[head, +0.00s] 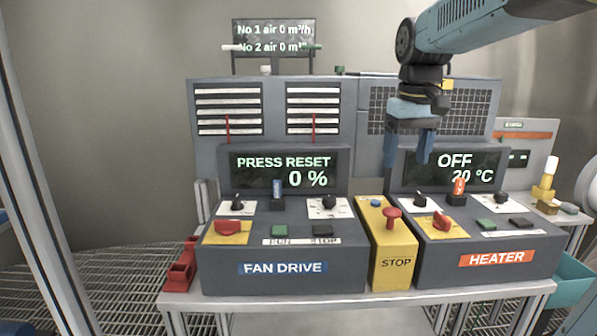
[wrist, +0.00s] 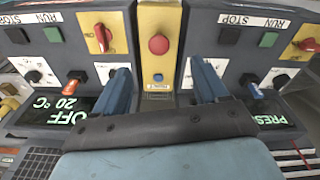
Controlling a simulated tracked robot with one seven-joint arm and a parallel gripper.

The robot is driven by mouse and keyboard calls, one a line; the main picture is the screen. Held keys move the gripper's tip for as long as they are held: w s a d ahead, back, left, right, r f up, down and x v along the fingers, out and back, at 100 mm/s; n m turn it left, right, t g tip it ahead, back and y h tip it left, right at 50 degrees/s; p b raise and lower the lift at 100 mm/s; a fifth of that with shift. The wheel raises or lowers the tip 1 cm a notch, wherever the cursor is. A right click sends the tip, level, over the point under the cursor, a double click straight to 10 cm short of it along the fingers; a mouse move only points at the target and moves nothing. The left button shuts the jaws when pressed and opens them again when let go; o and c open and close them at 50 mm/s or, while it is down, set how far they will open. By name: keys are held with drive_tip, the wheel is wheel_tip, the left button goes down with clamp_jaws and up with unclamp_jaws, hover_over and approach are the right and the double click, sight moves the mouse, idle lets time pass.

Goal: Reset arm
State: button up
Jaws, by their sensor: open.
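My gripper (head: 409,150) hangs from my blue arm at the upper right of the head view, fingers pointing down. It is in front of the heater's display and grille. Its two blue fingers are apart with nothing between them. In the wrist view my gripper (wrist: 163,82) points toward the yellow stop box (wrist: 146,22), with the red stop button (wrist: 158,44) beyond the gap between the fingers. The fingers look clear of the panels.
The fan drive panel (head: 283,250) reads PRESS RESET, 0 %. The heater panel (head: 470,245) reads OFF, 20 °C. The stop box (head: 393,262) stands between them. The space left of the table is open.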

drive_tip(key=s+f+m+t, duration=0.1)
drive_tip(key=s+f, duration=0.3)
drive_tip(key=s, duration=0.4)
drive_tip(key=s+f+m+t, duration=0.1)
drive_tip(key=s+f+t, duration=0.2)
drive_tip(key=s, duration=0.4)
drive_tip(key=shift+s+f, duration=0.35)
drive_tip(key=shift+f, duration=0.5)
drive_tip(key=shift+a, duration=0.1)
idle(2.1)
